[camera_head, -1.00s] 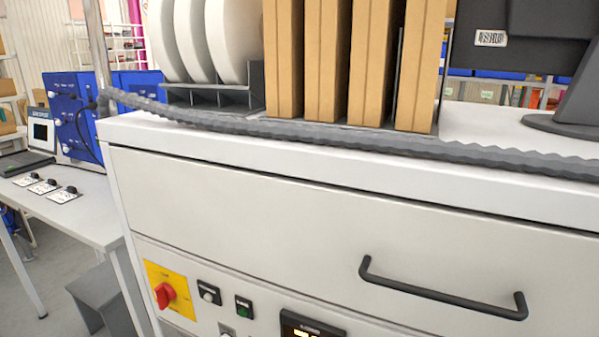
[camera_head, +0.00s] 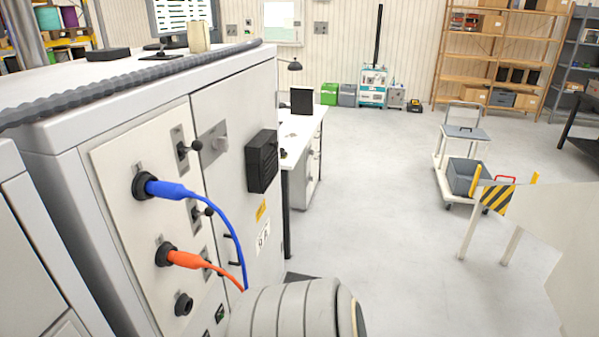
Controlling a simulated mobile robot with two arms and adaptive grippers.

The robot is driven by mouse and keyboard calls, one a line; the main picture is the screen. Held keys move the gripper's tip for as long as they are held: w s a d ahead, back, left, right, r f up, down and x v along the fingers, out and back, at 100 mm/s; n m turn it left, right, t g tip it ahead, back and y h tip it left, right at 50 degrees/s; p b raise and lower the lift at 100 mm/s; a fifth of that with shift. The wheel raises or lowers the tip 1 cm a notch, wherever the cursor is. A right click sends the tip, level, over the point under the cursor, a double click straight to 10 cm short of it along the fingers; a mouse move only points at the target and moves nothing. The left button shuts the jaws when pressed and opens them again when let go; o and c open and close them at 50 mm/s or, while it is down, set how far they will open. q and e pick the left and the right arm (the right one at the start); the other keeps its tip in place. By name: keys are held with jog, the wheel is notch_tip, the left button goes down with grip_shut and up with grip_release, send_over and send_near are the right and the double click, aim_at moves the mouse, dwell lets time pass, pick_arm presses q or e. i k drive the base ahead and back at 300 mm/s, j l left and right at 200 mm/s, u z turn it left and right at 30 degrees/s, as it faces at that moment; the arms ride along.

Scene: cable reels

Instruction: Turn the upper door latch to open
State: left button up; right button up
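A pale cabinet (camera_head: 115,135) stands at the left with its front panel turned toward the right. Two black levers with ball knobs sit one above the other: an upper lever (camera_head: 190,147) and a lower lever (camera_head: 204,211). The upper one's ball points to the right. The door looks shut. I cannot tell for sure which fitting is the upper door latch. Neither of my grippers is in view.
A blue plug (camera_head: 165,188) and an orange plug (camera_head: 185,259) with hanging cables stick out beside the levers. A rounded grey shape at bottom centre hides the cabinet's lower front. A white trolley (camera_head: 465,135) stands right. Open floor (camera_head: 370,190) lies between.

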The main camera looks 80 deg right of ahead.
aim_at(220, 144)
jog(key=z, duration=2.45)
